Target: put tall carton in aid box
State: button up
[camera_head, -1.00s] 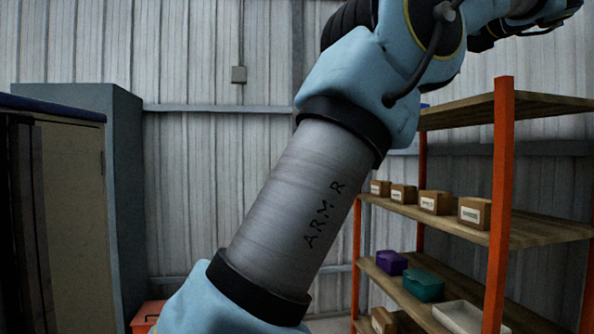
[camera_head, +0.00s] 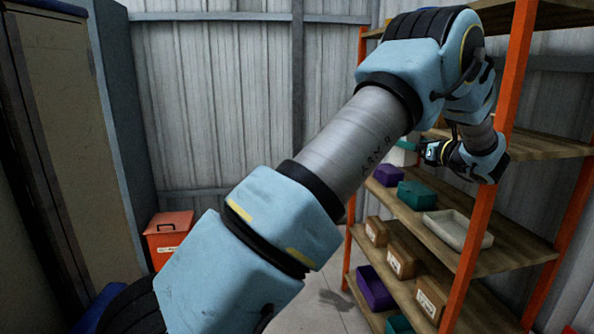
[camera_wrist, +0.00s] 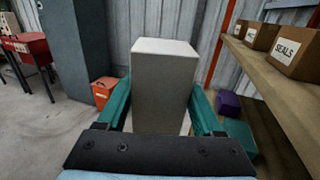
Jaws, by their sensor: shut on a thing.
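A tall, pale grey-white carton (camera_wrist: 165,75) stands upright in the middle of the wrist view. My gripper (camera_wrist: 160,105) is shut on it, with one teal finger along each side. In the head view my gripper (camera_head: 408,150) is small, in front of the shelf unit, with a pale bit of the carton (camera_head: 401,158) showing. An orange-red box (camera_head: 168,238) with a pale label stands on the floor by the back wall; it also shows in the wrist view (camera_wrist: 103,92). Its label is too small to read, so I cannot tell whether it is the aid box.
A wooden shelf unit with orange posts (camera_head: 483,210) stands right. It holds purple (camera_head: 388,176) and teal boxes (camera_head: 417,195), a pale tray (camera_head: 458,230) and brown cartons (camera_head: 401,261). A grey cabinet (camera_head: 125,110) stands left. Some floor (camera_head: 320,305) is clear.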

jog(key=s+a+f+m+t+h, duration=0.1)
jog(key=a+f+m+h, duration=0.1)
jog(key=a+f, duration=0.8)
jog(key=s+a+f+m+h, duration=0.15)
jog(key=a+f, duration=0.55)
jog(key=f, duration=0.7)
jog(key=s+a+f+h, duration=0.1)
jog(key=s+a+f, duration=0.3)
jog(key=a, duration=0.3)
jog(key=s+a+f+m+h, duration=0.1)
jog(key=s+a+f, duration=0.3)
jog(key=a, duration=0.4)
jog(key=s+a+f+m+t+h, duration=0.1)
jog(key=s+a+f+h, duration=0.2)
jog(key=s+a+f, duration=0.2)
jog(key=shift+s+a, duration=0.5)
jog(key=shift+a, duration=0.7)
jog(key=shift+r, duration=0.15)
